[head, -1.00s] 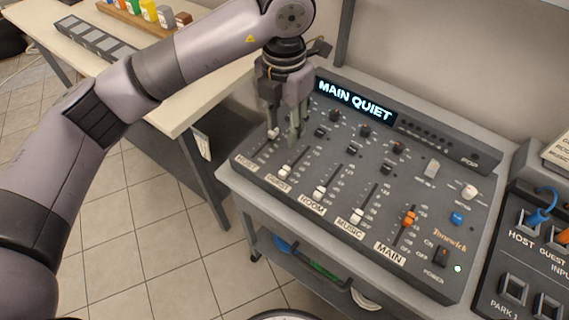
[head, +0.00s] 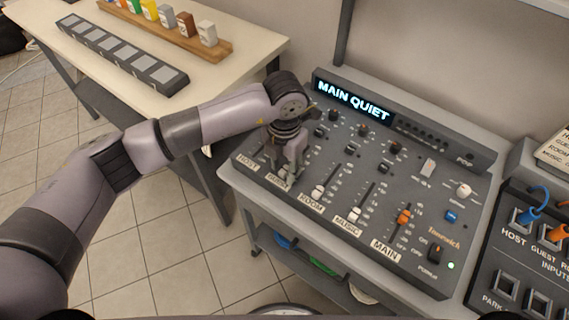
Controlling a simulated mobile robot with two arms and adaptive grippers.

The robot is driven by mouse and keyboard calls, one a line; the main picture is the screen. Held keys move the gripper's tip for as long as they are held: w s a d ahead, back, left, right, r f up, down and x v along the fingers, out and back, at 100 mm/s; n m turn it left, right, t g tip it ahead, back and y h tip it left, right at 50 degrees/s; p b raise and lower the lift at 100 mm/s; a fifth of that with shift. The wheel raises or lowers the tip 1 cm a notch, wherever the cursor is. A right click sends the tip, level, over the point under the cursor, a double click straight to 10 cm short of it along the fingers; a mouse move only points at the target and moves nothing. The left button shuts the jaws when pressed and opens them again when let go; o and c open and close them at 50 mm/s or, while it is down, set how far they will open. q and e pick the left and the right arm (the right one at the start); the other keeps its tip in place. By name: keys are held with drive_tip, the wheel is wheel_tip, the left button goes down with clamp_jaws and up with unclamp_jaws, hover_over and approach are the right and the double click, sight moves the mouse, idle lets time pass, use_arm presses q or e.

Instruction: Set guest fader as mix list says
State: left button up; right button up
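The grey mixer (head: 340,225) stands on a bench with a lit display (head: 353,99) reading "MAIN QUIET". My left gripper (head: 284,174) points down at the lower part of the GUEST fader track, just above the GUEST label. It covers the guest fader's cap, so I cannot tell whether its fingers are closed on it. The white room fader cap (head: 318,192), white music fader cap (head: 354,215) and orange main fader cap (head: 404,216) show to its right. A card with host, guest, room and music lines (head: 556,148) is cut off at the right edge. My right gripper is not in view.
A patch panel (head: 520,255) with blue and orange plugs stands right of the mixer. A side table (head: 215,80) at the upper left holds a wooden rack of coloured blocks (head: 186,42) and a slotted grey strip (head: 120,58). Open tiled floor lies between.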

use_arm(q)
drive_tip(key=shift+c, duration=0.5)
clamp_jaws()
idle(0.3)
